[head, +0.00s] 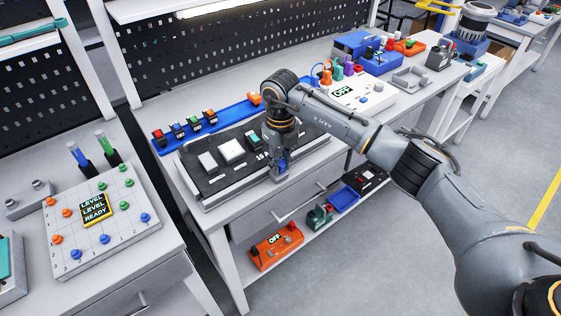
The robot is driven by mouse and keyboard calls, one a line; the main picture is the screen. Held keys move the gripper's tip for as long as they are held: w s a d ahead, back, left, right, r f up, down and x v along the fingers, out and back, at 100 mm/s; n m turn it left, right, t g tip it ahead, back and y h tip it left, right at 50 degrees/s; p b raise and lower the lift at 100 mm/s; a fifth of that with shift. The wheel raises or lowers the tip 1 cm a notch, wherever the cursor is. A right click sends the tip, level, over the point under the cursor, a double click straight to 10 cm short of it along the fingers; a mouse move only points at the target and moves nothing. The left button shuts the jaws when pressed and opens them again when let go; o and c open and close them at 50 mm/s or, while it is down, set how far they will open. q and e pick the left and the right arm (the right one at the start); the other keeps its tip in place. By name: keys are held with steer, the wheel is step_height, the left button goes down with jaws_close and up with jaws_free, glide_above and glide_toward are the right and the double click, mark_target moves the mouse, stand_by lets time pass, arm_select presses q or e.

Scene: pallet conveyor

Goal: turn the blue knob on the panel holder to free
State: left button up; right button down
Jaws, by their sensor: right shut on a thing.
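The panel holder (213,203) is a grey tray-like frame on the middle workbench. A black panel with white and teal blocks lies in it. My right gripper (280,171) points down at the holder's right front end and is shut on the blue knob there. The gripper covers most of the knob, so its turned position cannot be read. My left gripper is not in view.
A blue rail (237,112) with several small switches lies behind the holder. A white box reading OFF (362,96) stands to the right. A peg board (104,218) is on the left bench. An orange box (276,246) is on the lower shelf.

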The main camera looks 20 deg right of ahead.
steer(key=m+y, duration=0.1)
steer(key=m, duration=0.2)
steer(key=shift+m+b, duration=0.4)
steer(key=m+y, duration=0.1)
steer(key=m, duration=0.3)
steer(key=shift+d, duration=0.1)
steer(key=m+y+p, duration=0.1)
steer(key=m, duration=0.4)
steer(key=shift+r+t, duration=0.1)
steer(key=shift+t, duration=0.2)
steer(key=m+t+p, duration=0.1)
steer(key=m, duration=0.3)
steer(key=shift+m+y, duration=0.3)
steer(key=c, duration=1.1)
jaws_free()
